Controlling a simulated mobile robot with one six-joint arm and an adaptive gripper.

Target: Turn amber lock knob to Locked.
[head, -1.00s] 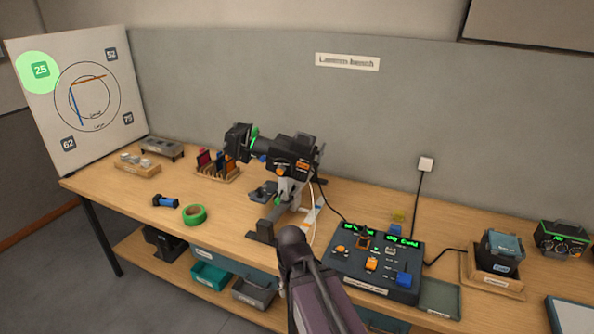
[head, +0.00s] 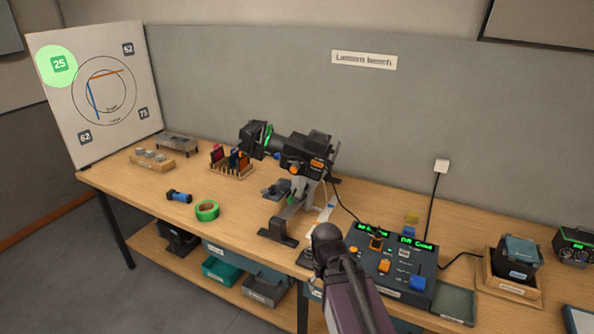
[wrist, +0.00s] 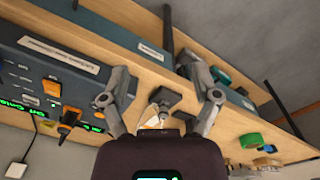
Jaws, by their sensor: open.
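The control console (head: 432,291) stands on the bench right of the middle in the head view, with green displays. An orange-topped lever (head: 376,241) and an orange block-shaped cap (head: 384,265) are on it; the wrist view shows the lever (wrist: 70,119) and cap (wrist: 52,87) at left. An amber knob (head: 294,170) shows on the black lamp unit (head: 305,148). I cannot tell which amber part is the lock knob. My gripper (wrist: 160,72) is open and empty, its fingers spread beside the console.
A dark foot (head: 278,232) of the lamp stand is near the bench's front edge. Green tape (head: 207,210) and a blue-black cylinder (head: 179,196) lie left. A blue cap (head: 417,283) stands on the console. Bins (head: 222,271) fill the lower shelf. The bench front between tape and stand is clear.

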